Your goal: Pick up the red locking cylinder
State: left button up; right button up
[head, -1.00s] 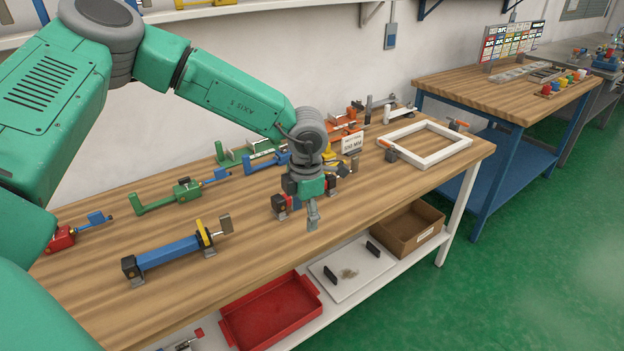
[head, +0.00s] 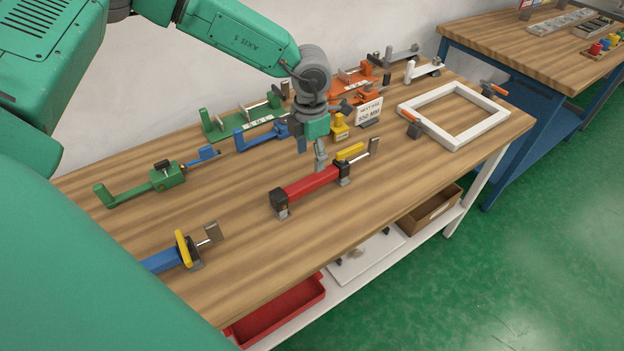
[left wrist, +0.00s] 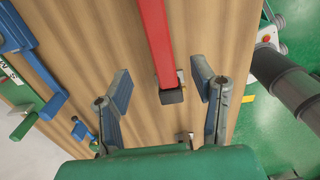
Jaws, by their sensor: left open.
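The red locking cylinder (head: 312,184) lies on the wooden workbench. It has a dark block at its near left end, and a yellow part and a metal plate at its far right end. My left gripper (head: 320,158) points down near the middle of the cylinder and overlaps its far edge in the head view. In the left wrist view the red bar (left wrist: 154,40) and its dark end block lie between the open fingers of the left gripper (left wrist: 162,84), with gaps on both sides. The fingers hold nothing. My right gripper is in neither view.
A blue cylinder (head: 165,261) with a yellow collar lies at the near left. Green (head: 165,177), blue (head: 262,136) and orange clamps (head: 352,80) line the back. The front right bench top is clear.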

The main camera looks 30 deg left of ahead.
aim_at(311, 178)
pick_arm(q)
jog(key=f, duration=0.5)
jog(key=shift+w+a, duration=0.35)
jog(key=shift+s+f, duration=0.15)
jog(key=shift+f, duration=0.15)
jog(key=f, duration=0.2)
jog(key=f+p, duration=0.1)
jog(key=shift+s+d+f, duration=0.15)
jog(key=shift+d+f, duration=0.1)
jog(key=shift+d, duration=0.05)
jog(key=shift+d+f, duration=0.15)
jog(key=shift+f, duration=0.3)
jog(key=shift+r, duration=0.1)
grip_shut()
